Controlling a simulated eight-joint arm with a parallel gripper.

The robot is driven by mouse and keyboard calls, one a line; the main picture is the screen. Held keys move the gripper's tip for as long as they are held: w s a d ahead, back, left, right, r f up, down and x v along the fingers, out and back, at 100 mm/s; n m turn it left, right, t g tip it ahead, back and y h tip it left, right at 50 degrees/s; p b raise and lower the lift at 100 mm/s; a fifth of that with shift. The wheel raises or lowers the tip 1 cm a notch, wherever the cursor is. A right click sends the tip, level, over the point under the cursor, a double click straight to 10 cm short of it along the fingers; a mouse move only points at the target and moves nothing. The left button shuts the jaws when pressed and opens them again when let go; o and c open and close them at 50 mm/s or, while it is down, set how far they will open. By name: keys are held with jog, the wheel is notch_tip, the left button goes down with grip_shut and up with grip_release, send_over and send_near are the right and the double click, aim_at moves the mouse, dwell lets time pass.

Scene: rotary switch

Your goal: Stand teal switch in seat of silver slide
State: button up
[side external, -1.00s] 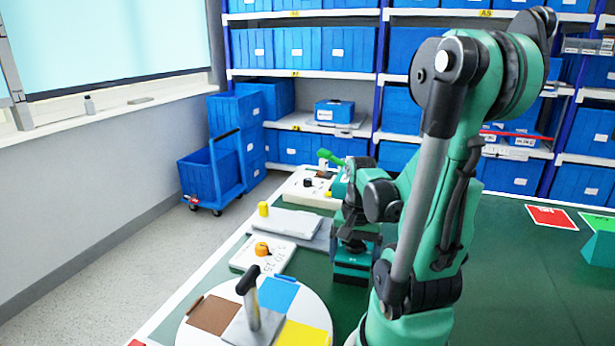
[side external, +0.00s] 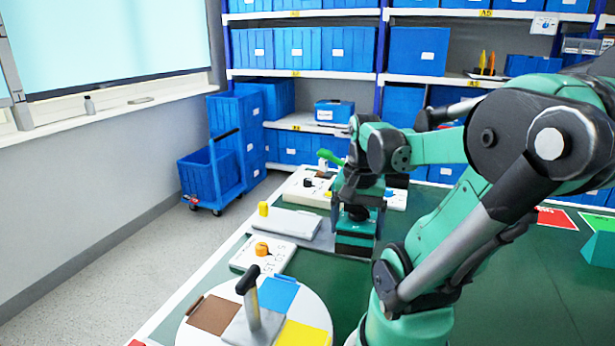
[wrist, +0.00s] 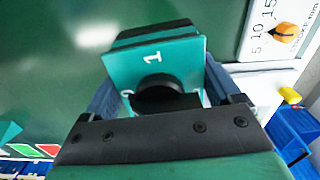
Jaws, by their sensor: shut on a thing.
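The teal switch is a teal block with dark bands, a numbered face and a round black knob. In the side view the teal switch (side external: 356,240) is held below my gripper (side external: 358,212), its knob side up. In the wrist view the switch (wrist: 150,60) fills the space between the fingers of my gripper (wrist: 160,88), which are shut on its sides. The silver slide (side external: 322,238) is a flat grey base with a paler plate and a yellow knob, just left of the switch. Its seat cannot be made out. Contact below the switch is unclear.
A white panel with an orange knob (side external: 262,249) lies in front of the slide. A round turntable (side external: 190,338) with coloured pads and a black-topped lever stands nearest. Another white panel (side external: 300,191) lies behind.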

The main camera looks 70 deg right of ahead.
notch_tip(320, 180, up, 10)
jog(key=shift+r, duration=0.2)
jog(key=w+d+m, duration=0.1)
jog(key=w+d, duration=1.2)
jog(key=w, duration=0.2)
jog(key=shift+w+d+f, duration=0.1)
jog(key=shift+w+f, duration=0.05)
jog(key=shift+f, duration=4.15)
jog(key=shift+w+f, duration=0.1)
jog(key=shift+f, duration=4.2)
